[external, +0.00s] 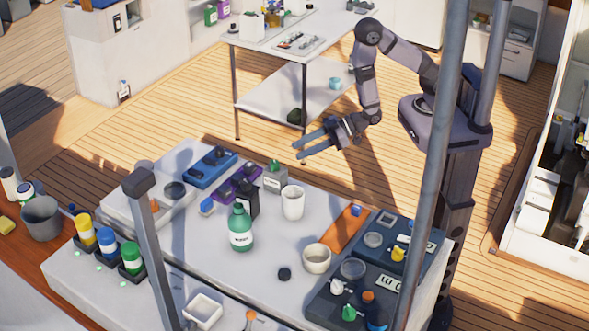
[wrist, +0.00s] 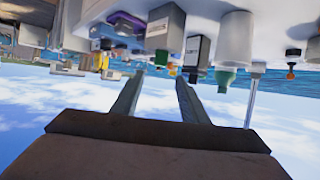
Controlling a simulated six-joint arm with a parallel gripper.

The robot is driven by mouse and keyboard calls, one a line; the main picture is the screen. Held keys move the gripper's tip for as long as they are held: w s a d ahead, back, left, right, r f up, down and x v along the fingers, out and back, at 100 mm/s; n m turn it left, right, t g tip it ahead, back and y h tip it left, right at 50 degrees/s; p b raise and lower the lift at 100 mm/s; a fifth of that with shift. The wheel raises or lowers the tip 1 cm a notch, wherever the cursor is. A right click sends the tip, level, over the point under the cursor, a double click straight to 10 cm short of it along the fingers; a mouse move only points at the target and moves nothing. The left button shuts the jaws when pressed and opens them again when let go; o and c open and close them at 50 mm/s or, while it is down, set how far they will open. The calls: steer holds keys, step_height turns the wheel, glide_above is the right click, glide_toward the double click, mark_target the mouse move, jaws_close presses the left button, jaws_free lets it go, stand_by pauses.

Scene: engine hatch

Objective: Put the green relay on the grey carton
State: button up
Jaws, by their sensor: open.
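The grey carton (external: 275,181) stands upright on the white worktop's far side, beside a black box. A small green piece (external: 274,165), which looks like the green relay, sits on top of the carton. In the upside-down wrist view the carton (wrist: 165,27) hangs from the top edge, with the green piece (wrist: 172,70) against its top end. My gripper (external: 299,149) is open and empty, apart from the carton, above and behind it. Its two fingers (wrist: 160,77) point towards the worktop items with nothing between them.
A white cup (external: 292,203), a black box (external: 248,200) and a green bottle (external: 240,230) stand near the carton. A purple tray (external: 237,186) and a blue tray (external: 210,168) lie to its left. An orange mat (external: 345,230) and dark trays (external: 362,292) lie to the right.

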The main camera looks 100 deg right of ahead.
steer(key=shift+p+v, duration=1.05)
steer(key=shift+p, duration=0.25)
steer(key=shift+w, duration=0.1)
steer(key=s+r+g, duration=0.4)
steer(key=s+g, duration=0.2)
steer(key=s, duration=0.4)
steer(key=s+a+r+g, duration=0.1)
steer(key=s+r+g, duration=0.3)
steer(key=s+g, duration=0.3)
steer(key=s, duration=0.3)
steer(key=shift+a+r+g, duration=0.2)
steer(key=shift+r+g, duration=0.1)
steer(key=shift+r, duration=0.1)
steer(key=shift+s, duration=0.1)
